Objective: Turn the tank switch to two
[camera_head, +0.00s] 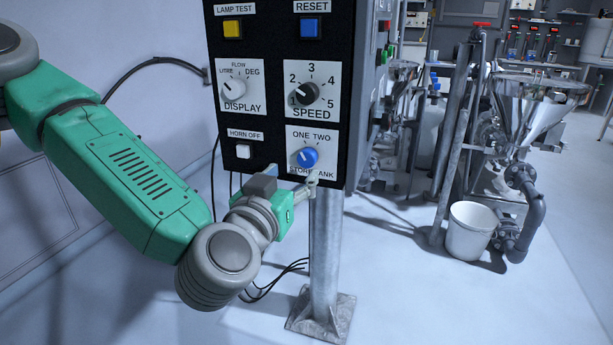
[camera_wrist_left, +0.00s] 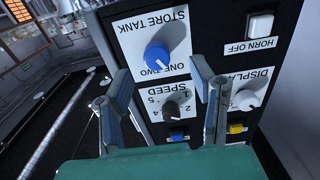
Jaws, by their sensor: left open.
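The tank switch is a blue round knob (camera_head: 307,157) on a white plate marked ONE, TWO and STORE TANK, at the lower right of the black panel (camera_head: 257,88). Its white mark seems to point up and left, towards ONE. My left gripper (camera_head: 311,181) is just below and in front of the knob, partly covering the plate's lower lettering. In the left wrist view, the panel appears upside down. The knob (camera_wrist_left: 158,57) lies beyond and between the fingertips of my open left gripper (camera_wrist_left: 160,82), with no contact visible. My right gripper is not in view.
Close by are the speed knob (camera_head: 306,93), display knob (camera_head: 233,89), white horn-off button (camera_head: 243,151), yellow lamp-test button (camera_head: 232,28) and blue reset button (camera_head: 309,27). A metal post (camera_head: 325,250) carries the panel. A hopper (camera_head: 525,105) and white bucket (camera_head: 470,230) stand at right.

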